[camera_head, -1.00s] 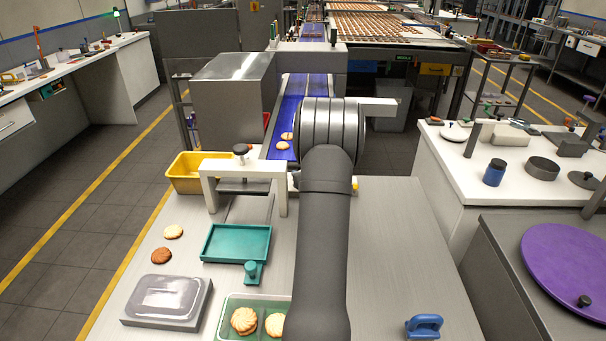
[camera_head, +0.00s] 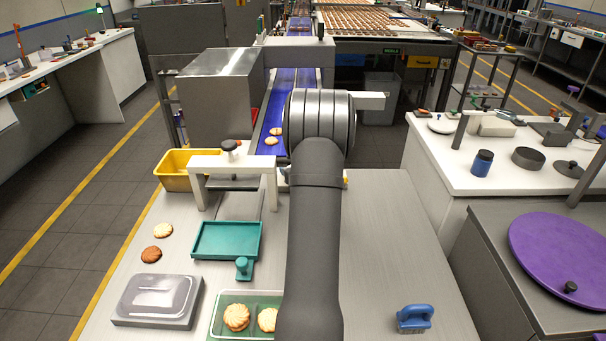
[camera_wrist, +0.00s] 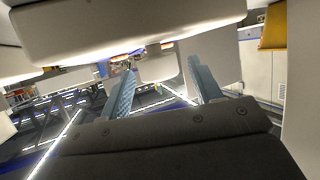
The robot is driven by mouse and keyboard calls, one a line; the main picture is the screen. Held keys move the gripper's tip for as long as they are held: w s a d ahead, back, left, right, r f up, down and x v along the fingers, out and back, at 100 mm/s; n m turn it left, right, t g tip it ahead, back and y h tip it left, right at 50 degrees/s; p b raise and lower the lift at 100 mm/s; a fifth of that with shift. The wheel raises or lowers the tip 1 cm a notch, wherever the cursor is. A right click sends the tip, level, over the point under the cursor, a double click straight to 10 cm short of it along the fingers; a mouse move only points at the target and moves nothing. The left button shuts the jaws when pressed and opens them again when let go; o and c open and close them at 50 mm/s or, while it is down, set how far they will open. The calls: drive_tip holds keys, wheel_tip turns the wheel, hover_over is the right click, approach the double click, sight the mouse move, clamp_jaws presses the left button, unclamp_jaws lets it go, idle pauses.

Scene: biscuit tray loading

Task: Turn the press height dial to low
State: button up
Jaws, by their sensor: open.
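A white press-like frame (camera_head: 233,164) stands at the back left of the steel worktop. A dark round knob (camera_head: 229,145) sits on its top beam; it may be the press height dial, but no low mark or setting is readable. My gripper is hidden behind my own arm in the head view, to the right of the frame. In the wrist view my gripper (camera_wrist: 160,88) shows two blue-grey fingers spread apart with nothing between them. A pale beam (camera_wrist: 130,30) crosses the top of that view, close to the fingers; I cannot tell which part it is.
A yellow bin (camera_head: 173,171) stands left of the frame and a blue conveyor (camera_head: 290,90) runs behind it. A teal tray (camera_head: 227,240), a grey lidded box (camera_head: 157,301), loose biscuits (camera_head: 151,254) and a blue handle (camera_head: 414,318) lie on the worktop. The right side is mostly clear.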

drive_tip(key=v, duration=1.6)
drive_tip(key=shift+r, duration=0.2)
drive_tip(key=x, duration=1.7)
drive_tip(key=shift+f, duration=0.25)
